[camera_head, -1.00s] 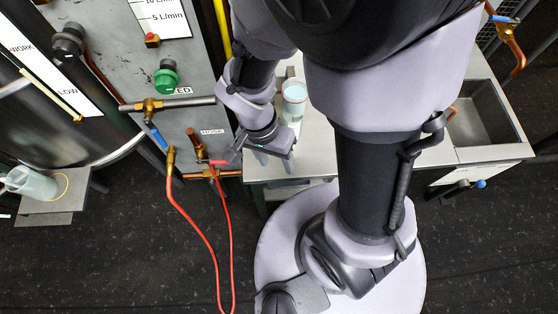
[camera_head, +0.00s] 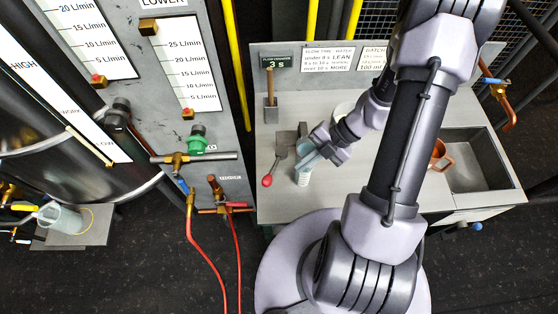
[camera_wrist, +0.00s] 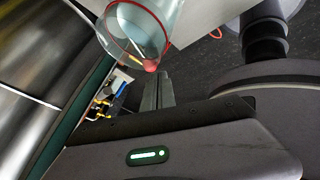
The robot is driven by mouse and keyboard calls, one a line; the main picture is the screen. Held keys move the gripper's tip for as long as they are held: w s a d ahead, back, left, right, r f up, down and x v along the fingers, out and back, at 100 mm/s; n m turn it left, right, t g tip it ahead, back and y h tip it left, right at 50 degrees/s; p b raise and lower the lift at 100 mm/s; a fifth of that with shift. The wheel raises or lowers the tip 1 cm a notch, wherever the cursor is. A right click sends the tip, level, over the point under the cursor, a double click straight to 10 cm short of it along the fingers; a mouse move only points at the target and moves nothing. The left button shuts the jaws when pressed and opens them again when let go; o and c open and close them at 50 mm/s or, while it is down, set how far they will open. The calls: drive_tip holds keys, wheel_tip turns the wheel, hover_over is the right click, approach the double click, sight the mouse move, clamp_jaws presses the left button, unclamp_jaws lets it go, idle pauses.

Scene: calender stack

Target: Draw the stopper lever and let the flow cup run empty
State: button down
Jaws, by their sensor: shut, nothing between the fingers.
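A red-knobbed lever (camera_head: 267,181) sticks out toward the front at the left of the bench top, beside a pale cup (camera_head: 303,174). I cannot tell whether that cup is the flow cup or a catch vessel. My gripper (camera_head: 309,158) is shut and empty, close by the cup and partly hiding it. In the wrist view, a clear cup with a red ring (camera_wrist: 137,28) is just beyond my shut fingers (camera_wrist: 157,90). A red knob (camera_wrist: 150,65) shows by its rim, apart from the fingertips. The liquid level is unclear.
A timer display (camera_head: 277,64) reads about 3 s on the back panel. A wooden-handled tool (camera_head: 270,88) stands in a holder. A copper mug (camera_head: 439,152) sits left of the sink (camera_head: 476,160). A valve panel with red hoses (camera_head: 205,245) is at left.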

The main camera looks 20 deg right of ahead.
sight(274, 168)
drive_tip(key=b+x, duration=0.4)
drive_tip(key=x, duration=0.6)
drive_tip(key=shift+d, duration=0.1)
